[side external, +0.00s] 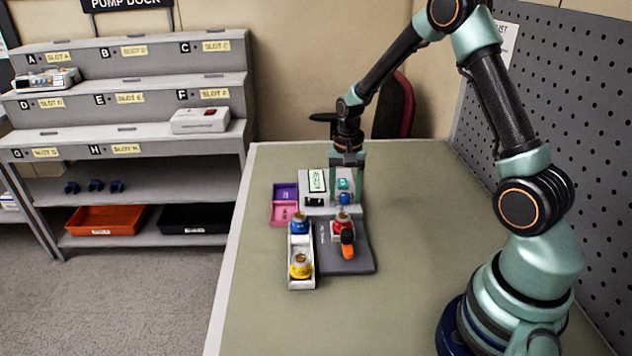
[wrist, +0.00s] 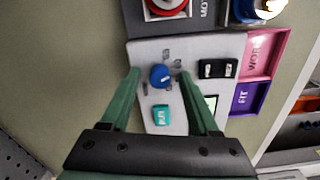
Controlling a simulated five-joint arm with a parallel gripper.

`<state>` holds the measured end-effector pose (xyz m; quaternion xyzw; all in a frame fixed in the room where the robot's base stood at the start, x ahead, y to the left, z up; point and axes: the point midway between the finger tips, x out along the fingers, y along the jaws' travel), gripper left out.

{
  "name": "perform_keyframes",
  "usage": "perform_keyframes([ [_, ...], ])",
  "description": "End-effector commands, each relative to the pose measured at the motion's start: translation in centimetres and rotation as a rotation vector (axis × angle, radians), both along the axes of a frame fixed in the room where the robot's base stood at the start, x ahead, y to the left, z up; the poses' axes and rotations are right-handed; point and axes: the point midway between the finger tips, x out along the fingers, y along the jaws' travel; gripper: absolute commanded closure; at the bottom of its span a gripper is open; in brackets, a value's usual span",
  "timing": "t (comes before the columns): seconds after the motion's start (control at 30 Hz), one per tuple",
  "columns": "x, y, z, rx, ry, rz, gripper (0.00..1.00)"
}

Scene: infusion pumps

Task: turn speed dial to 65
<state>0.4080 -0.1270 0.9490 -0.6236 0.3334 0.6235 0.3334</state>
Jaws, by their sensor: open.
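The speed dial is a small round blue knob (wrist: 160,76) on the light grey panel of a pump unit (wrist: 180,47). In the side external view the dial (side external: 344,198) sits at the front right of the unit (side external: 318,208). My gripper (wrist: 160,74) is open, with one finger on each side of the dial and a gap visible on both sides. In the side external view my gripper (side external: 346,194) points straight down over the unit. The dial's scale markings are too small to read.
A teal button (wrist: 162,115), a black switch (wrist: 218,68) and a screen (side external: 317,181) share the panel. Purple (side external: 286,191) and pink (side external: 284,211) trays lie left. In front are a dark plate (side external: 358,262) with a red part and a white tray (side external: 301,282) with blue and yellow parts. The table's right is clear.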

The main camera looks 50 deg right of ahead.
Motion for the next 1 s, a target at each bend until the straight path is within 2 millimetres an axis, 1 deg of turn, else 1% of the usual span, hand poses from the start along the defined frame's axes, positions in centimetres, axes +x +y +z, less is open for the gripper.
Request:
perform_keyframes([
  [0.17, 0.0, 0.0, -0.01, 0.0, 0.0, 0.0, 0.38],
  [0.2, 0.0, 0.0, -0.01, 0.0, 0.0, 0.0, 0.46],
  [0.23, 0.0, 0.0, -0.01, 0.0, 0.0, 0.0, 0.57],
  [0.27, 0.0, 0.0, 0.0, 0.0, 0.0, 0.0, 0.69],
  [0.3, 0.0, 0.0, 0.0, 0.0, 0.0, 0.0, 0.84],
  [0.33, 0.0, 0.0, 0.0, 0.0, 0.0, 0.0, 0.96],
  [0.37, 0.0, 0.0, 0.01, 0.0, 0.0, 0.0, 1.0],
  [0.67, 0.0, -0.01, 0.03, 0.0, 0.0, 0.022, 1.0],
  [0.87, 0.01, -0.03, 0.05, 0.0, 0.0, 0.112, 1.0],
  [1.0, 0.01, -0.04, 0.07, 0.0, 0.0, 0.215, 1.0],
])
